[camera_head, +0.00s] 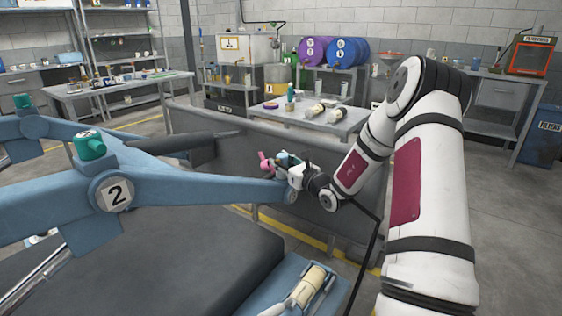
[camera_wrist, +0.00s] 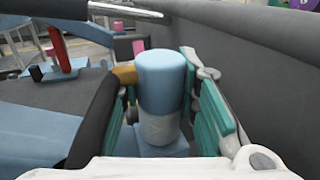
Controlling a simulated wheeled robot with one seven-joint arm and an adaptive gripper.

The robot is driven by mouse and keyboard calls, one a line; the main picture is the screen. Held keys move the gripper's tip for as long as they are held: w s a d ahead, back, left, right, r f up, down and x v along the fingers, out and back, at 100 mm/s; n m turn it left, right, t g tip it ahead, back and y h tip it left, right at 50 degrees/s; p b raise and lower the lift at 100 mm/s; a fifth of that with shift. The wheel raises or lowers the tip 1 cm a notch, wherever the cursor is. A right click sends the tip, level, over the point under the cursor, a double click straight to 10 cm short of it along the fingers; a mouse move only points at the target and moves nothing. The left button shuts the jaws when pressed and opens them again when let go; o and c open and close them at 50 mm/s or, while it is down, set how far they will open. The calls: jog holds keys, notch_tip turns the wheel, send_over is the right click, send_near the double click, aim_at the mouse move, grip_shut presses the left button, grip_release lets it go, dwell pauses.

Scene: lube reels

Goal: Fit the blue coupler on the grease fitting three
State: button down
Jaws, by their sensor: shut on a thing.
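My gripper (camera_head: 286,165) is at the far end of the blue boom, in front of the dark grey wall. In the wrist view its teal finger pads (camera_wrist: 168,110) stand on both sides of the blue coupler (camera_wrist: 161,70). The gripper is shut on this coupler, a blue cylinder with a pale ribbed lower part. A light blue surface shows just below the coupler; I cannot tell whether they touch. A pink piece (camera_head: 265,161) shows beside the gripper in the head view. I cannot make out grease fitting three; no number 3 is legible.
A dark grey wall (camera_head: 260,137) runs behind the gripper. A dark hose hangs beside my arm. A cream cylinder (camera_head: 307,285) lies in a blue holder at the bottom.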

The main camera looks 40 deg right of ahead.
jog(key=shift+f, duration=0.1)
jog(key=c, duration=1.2)
grip_release()
jog(key=shift+o, duration=0.2)
jog(key=shift+s, duration=0.1)
jog(key=s, duration=1.2)
jog(key=shift+d, duration=0.25)
